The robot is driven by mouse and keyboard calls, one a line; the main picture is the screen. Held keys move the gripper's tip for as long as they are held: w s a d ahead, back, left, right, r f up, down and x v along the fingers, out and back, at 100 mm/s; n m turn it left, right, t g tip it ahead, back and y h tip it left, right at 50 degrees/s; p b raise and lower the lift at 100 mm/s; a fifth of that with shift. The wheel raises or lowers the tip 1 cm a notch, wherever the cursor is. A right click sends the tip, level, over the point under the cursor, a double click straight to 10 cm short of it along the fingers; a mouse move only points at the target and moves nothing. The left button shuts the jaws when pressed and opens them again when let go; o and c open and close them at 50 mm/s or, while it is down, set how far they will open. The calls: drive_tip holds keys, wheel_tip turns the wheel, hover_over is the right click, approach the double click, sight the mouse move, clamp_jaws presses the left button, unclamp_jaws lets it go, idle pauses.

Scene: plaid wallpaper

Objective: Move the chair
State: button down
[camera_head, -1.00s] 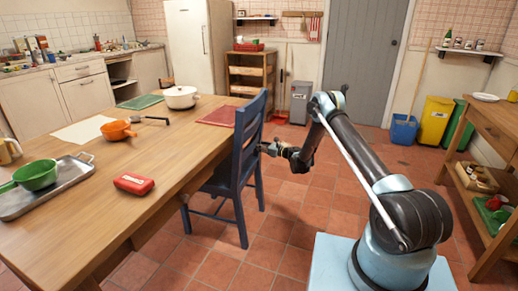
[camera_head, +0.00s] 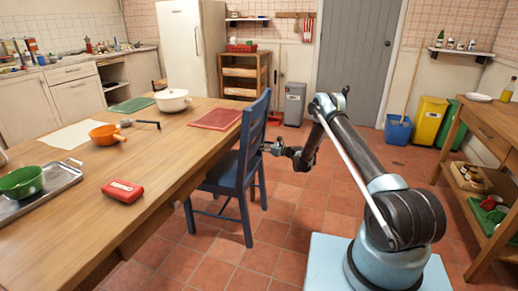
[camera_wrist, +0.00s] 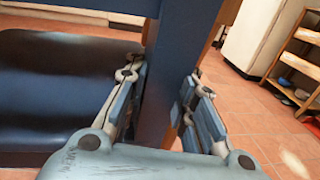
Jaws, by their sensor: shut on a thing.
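The blue wooden chair (camera_head: 236,170) stands upright at the right side of the long wooden table (camera_head: 128,164), its seat partly under the tabletop. My gripper (camera_head: 272,148) is at the chair's back, on its right side. In the wrist view my gripper (camera_wrist: 162,103) has one finger on each side of a blue upright post of the chair (camera_wrist: 178,62) and is shut on it. The dark seat or a wide chair part (camera_wrist: 65,88) shows to the left. The far legs of the chair are partly hidden.
A wooden side table (camera_head: 487,135) stands at the right. A grey bin (camera_head: 294,103) is at the back.

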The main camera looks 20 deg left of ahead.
drive_tip(key=c, duration=1.3)
unclamp_jaws()
drive_tip(key=shift+o, duration=0.3)
drive_tip(key=shift+s+a, duration=0.1)
drive_tip(key=shift+a, duration=0.1)
drive_tip(key=v, duration=1.2)
drive_tip(key=shift+d, duration=0.1)
